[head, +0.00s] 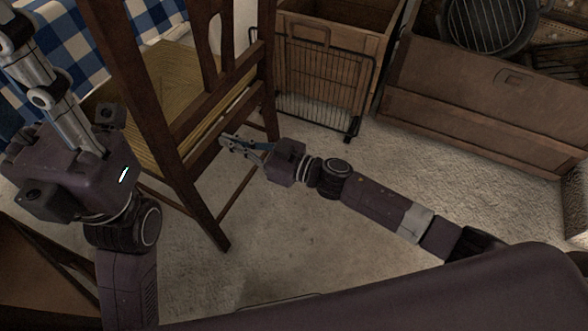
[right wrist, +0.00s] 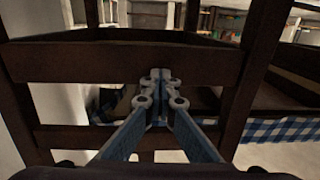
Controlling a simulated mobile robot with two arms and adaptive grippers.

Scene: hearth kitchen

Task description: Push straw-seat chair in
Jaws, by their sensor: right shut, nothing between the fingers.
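The straw-seat chair (head: 187,132) is dark wood with a yellow woven seat (head: 168,85). It stands at the upper left in the head view, its back towards me and its seat side towards the checked cloth. My right gripper (head: 228,143) is shut and empty, with its tips at the chair's back low down. In the right wrist view the shut fingers (right wrist: 158,82) point at the chair's dark rails (right wrist: 110,62); I cannot tell whether they touch. My left gripper (head: 18,35) points up at the left, near the cloth; its jaw state is unclear.
A blue and white checked cloth (head: 75,38) hangs behind the chair. A wooden cabinet with a wire rack (head: 325,85) stands behind right. A wooden chest-like unit (head: 475,110) holds a dark grill pan (head: 490,20). Dark wooden furniture (head: 35,275) is at lower left. Pale floor (head: 340,235) is clear.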

